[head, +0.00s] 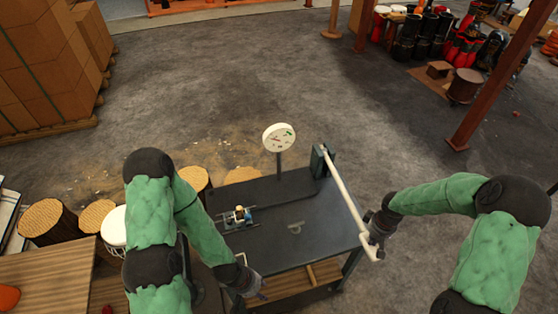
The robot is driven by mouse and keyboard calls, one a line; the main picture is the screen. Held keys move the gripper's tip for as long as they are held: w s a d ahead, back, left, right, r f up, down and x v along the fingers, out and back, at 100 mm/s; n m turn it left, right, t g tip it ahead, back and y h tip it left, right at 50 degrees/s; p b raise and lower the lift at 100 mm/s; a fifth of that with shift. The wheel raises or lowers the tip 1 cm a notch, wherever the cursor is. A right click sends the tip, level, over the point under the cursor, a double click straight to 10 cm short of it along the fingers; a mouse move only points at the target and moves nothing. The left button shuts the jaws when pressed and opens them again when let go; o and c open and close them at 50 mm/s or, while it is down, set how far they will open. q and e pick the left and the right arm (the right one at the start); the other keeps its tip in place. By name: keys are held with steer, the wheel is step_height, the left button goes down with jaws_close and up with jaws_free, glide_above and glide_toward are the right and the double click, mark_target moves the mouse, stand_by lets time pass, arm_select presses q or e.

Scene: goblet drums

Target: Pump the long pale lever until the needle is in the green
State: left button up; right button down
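The long pale lever (346,192) runs from a dark pivot post (322,160) at the table's back right down towards its front right corner. A round white gauge (278,138) stands on a thin post behind the table; a green patch shows at its upper right, but the needle is too small to read. My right gripper (373,232) is at the lever's lower end, against or just beside it; its fingers are too small and dark to tell whether they grip. My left gripper (259,288) is low at the table's front left, away from the lever, its fingers unclear.
A dark table (290,240) carries a small clamp-like fixture (238,217) at its left. Wooden drum bodies (47,221) stand to the left, and cartons (45,65) are stacked at the back left. A rust-coloured post (490,85) stands at right.

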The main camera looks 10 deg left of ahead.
step_height(320, 180, down, 7)
steer(key=b, duration=0.5)
steer(key=shift+w+a+r, duration=0.1)
step_height(320, 180, up, 18)
steer(key=s+p, duration=0.1)
steer(key=p, duration=1.1)
steer(key=shift+d+r, duration=0.25)
steer(key=f+b, duration=0.5)
steer(key=f, duration=0.1)
steer(key=f+b, duration=0.5)
steer(key=f, duration=0.1)
steer(key=f+b, duration=0.6)
steer(key=shift+w+a+f, duration=0.2)
steer(key=shift+w+f, duration=0.15)
steer(key=shift+w, duration=0.05)
step_height(320, 180, up, 19)
steer(key=s+p, duration=0.1)
steer(key=p, duration=1.2)
steer(key=shift+d+f, duration=0.2)
steer(key=shift+d, duration=0.1)
steer(key=shift+f, duration=0.1)
